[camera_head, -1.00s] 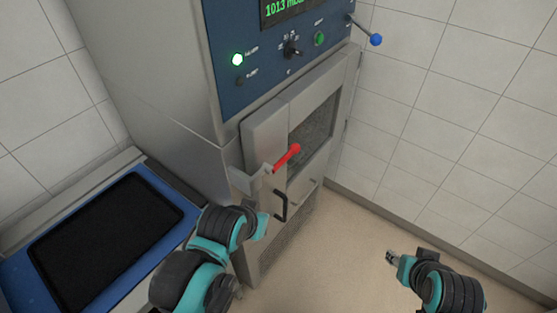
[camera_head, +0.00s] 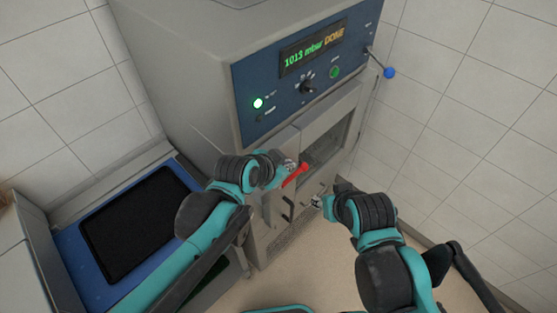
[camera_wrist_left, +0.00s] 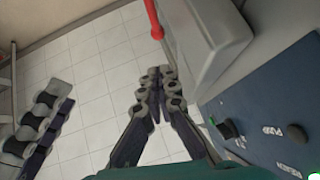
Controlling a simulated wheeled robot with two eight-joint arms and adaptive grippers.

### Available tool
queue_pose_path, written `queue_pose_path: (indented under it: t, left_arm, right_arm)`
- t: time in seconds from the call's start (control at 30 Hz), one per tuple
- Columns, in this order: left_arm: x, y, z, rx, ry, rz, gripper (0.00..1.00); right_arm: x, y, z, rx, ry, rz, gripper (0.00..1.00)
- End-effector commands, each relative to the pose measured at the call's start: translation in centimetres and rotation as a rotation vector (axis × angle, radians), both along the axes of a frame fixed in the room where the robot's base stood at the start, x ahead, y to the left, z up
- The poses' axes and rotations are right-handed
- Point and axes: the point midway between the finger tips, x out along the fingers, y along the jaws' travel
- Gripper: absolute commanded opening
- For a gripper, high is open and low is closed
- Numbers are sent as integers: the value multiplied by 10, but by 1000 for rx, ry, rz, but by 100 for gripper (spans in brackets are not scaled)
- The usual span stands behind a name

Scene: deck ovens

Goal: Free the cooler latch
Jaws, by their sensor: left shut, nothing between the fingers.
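The cooler (camera_head: 185,70) is a tall grey cabinet with a blue control panel (camera_head: 300,75) and a door (camera_head: 325,125). Its latch is a lever with a red handle (camera_head: 296,175) on the door's front; my left arm hides its mount. My left gripper (camera_head: 289,164) is shut and empty beside the red handle. In the left wrist view its fingertips (camera_wrist_left: 157,75) meet just below the end of the red handle (camera_wrist_left: 153,18); contact is not clear. My right gripper (camera_head: 317,201) is near the door, below and right of the handle; its jaws are too small to judge.
The panel display (camera_head: 313,51) reads 1013 mbar DONE, and a green lamp (camera_head: 258,103) is lit. A blue-knobbed lever (camera_head: 389,73) sticks out at the right. A black tray (camera_head: 140,225) lies on a blue-topped counter at the left. A tiled wall (camera_head: 460,130) bounds the right side.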

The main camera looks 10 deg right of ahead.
Motion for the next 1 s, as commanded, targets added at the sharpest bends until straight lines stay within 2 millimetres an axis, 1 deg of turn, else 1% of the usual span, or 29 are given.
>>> queue_pose_path:
  t: [0.33, 0.47, 0.57, 1.0]
  left_arm:
    - [0, -2, -1, 1, -1, -3, 0]
    - [5, -5, -6, 1, -1, -3, 0]
    - [12, -11, -15, 1, -2, -4, 0]
    - [57, -50, -74, 1, -1, -3, 0]
  right_arm:
    - [0, 0, -1, 0, 0, 0, 40]
    - [0, 0, -2, 0, 0, 0, 40]
    - [0, 0, -5, 0, 0, 0, 40]
    - [0, 0, -20, 0, 0, 0, 40]
